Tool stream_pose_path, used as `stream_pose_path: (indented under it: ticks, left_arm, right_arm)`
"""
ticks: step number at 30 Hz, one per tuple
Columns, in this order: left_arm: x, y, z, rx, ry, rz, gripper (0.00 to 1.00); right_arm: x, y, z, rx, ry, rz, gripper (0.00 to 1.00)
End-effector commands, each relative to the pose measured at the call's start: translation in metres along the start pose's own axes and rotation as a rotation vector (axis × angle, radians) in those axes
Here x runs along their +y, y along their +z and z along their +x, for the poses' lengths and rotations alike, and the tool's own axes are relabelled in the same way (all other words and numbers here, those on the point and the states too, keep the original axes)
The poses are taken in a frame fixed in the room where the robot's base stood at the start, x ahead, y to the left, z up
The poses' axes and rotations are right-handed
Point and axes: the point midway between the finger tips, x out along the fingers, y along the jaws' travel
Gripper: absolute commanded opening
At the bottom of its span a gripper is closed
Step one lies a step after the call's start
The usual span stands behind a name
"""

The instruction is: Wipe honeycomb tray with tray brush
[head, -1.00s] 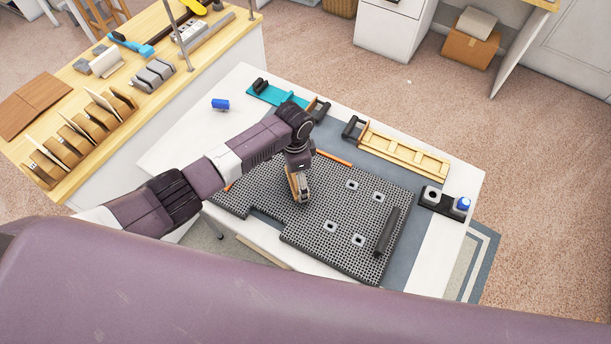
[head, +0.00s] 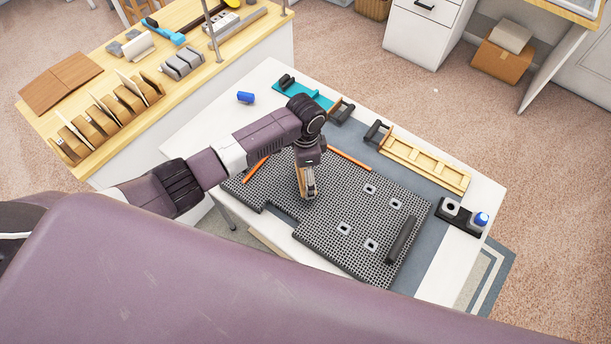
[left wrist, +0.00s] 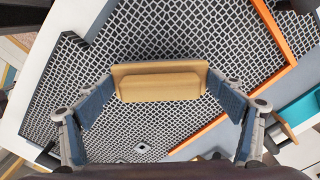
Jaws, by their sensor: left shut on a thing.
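The honeycomb tray (head: 340,236) is a dark grey mesh panel with a notch in its near edge, lying on the white table. It fills much of the left wrist view (left wrist: 190,40). My left gripper (head: 307,192) is over the tray's left part, pointing down. In the left wrist view the fingers (left wrist: 158,100) are closed on the tray brush, whose wooden block (left wrist: 160,82) shows between them. Its bristles are hidden, so I cannot tell whether they touch the mesh. My right gripper is not in view.
Several pale square-rimmed holes and a dark bar (head: 401,240) are on the tray's right part. Orange strips (head: 349,158) lie along its far side. A wooden slatted piece (head: 425,162), a teal board (head: 302,93) and a black holder (head: 460,216) stand around it.

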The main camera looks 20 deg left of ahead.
Motion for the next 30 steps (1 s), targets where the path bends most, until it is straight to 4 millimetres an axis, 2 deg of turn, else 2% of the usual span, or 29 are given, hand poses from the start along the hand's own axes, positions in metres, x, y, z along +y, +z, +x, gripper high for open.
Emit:
stream_pose_path:
  ticks: [18,30]
  left_arm:
    - [-0.001,0.000,-0.048,0.001,-0.002,0.000,0.60]
    - [-0.001,0.000,-0.050,0.000,-0.001,-0.001,0.60]
  right_arm:
    - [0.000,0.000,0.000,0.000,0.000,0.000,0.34]
    - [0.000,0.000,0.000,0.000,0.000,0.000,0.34]
